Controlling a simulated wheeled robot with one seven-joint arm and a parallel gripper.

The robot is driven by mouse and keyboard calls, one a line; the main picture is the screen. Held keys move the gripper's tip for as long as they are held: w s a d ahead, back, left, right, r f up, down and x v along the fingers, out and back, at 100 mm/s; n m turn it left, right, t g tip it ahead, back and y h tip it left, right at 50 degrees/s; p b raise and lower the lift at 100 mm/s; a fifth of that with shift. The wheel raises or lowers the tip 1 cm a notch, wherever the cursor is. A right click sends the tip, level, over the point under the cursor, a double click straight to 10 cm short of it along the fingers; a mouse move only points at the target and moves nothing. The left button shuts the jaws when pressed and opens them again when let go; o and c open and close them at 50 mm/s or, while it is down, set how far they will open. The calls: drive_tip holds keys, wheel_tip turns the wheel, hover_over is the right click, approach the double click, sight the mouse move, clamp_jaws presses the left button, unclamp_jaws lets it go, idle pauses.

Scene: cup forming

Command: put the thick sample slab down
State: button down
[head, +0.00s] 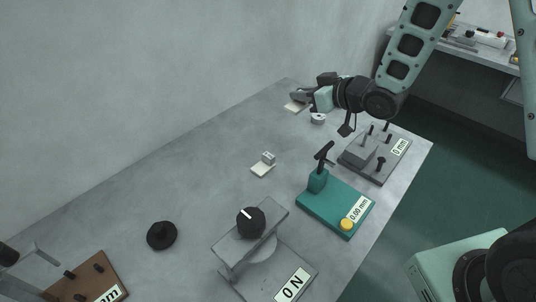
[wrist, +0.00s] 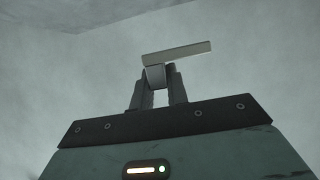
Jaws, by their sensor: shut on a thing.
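My gripper (head: 302,96) is at the far end of the grey table in the head view. It is shut on a pale slab (head: 295,107), which I take to be the thick sample slab. The slab shows just below the fingers, and I cannot tell whether it touches the table. In the wrist view the fingers (wrist: 156,85) close on a small block joined to the flat, slightly tilted slab (wrist: 185,52).
Another pale slab with a small block (head: 263,168) lies mid-table.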

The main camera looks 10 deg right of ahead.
drive_tip(key=shift+a+f, duration=0.2)
drive_tip(key=shift+f, duration=1.6)
drive_tip(key=shift+a+f, duration=0.15)
drive_tip(key=shift+f, duration=1.7)
drive_tip(key=shift+a+f, duration=0.2)
drive_tip(key=shift+f, duration=1.6)
drive_tip(key=shift+w, duration=0.1)
drive_tip(key=shift+f+b, duration=0.65)
drive_tip(key=c, duration=1.4)
unclamp_jaws()
drive_tip(key=shift+r, duration=0.1)
